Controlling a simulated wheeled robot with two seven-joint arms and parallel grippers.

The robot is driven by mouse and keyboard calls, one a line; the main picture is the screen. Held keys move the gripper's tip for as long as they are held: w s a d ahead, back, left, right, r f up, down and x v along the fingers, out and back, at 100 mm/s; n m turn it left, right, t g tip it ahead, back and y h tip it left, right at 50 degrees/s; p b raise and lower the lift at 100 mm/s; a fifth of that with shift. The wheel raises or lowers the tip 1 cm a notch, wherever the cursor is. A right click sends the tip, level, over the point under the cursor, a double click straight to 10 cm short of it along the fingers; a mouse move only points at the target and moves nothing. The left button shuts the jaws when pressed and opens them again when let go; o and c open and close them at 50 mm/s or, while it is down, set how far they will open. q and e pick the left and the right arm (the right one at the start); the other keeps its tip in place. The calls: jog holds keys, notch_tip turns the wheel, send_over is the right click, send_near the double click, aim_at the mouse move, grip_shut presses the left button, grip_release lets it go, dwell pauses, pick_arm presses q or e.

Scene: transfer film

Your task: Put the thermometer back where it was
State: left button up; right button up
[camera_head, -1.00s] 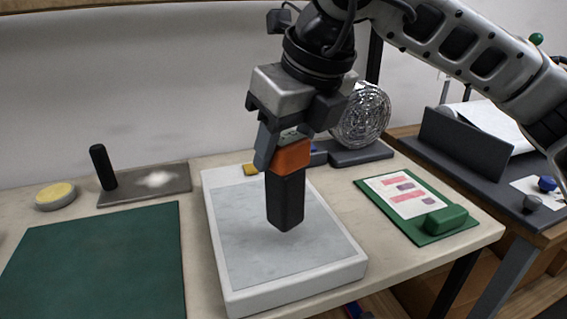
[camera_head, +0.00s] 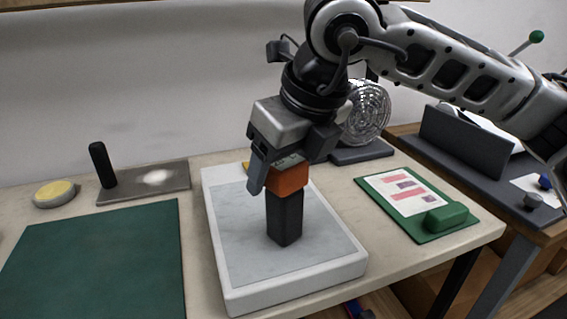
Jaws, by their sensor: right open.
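The thermometer (camera_head: 285,215), a dark block-shaped body with an orange upper part, is upright over the grey top of a white slab (camera_head: 235,303) and appears to stand on it. My right gripper (camera_head: 276,172) comes down from above with its fingers at the orange part. The gripper is open, with the thermometer's top between or beside the fingers; the far finger is partly hidden, so contact cannot be told. My left gripper is out of view.
A green mat (camera_head: 95,265) lies at left, a grey plate (camera_head: 160,182) with a black upright handle (camera_head: 102,165) behind it. A round yellow-topped pad (camera_head: 54,193) is at far left. A green clipboard (camera_head: 455,231) lies at right. A wire-guarded fan (camera_head: 366,115) stands behind.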

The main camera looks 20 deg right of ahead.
jog(key=shift+r+p, duration=0.3)
jog(key=shift+s+d+r, duration=0.1)
jog(key=shift+s+r, duration=0.05)
jog(key=shift+r, duration=0.2)
jog(key=v, duration=1.1)
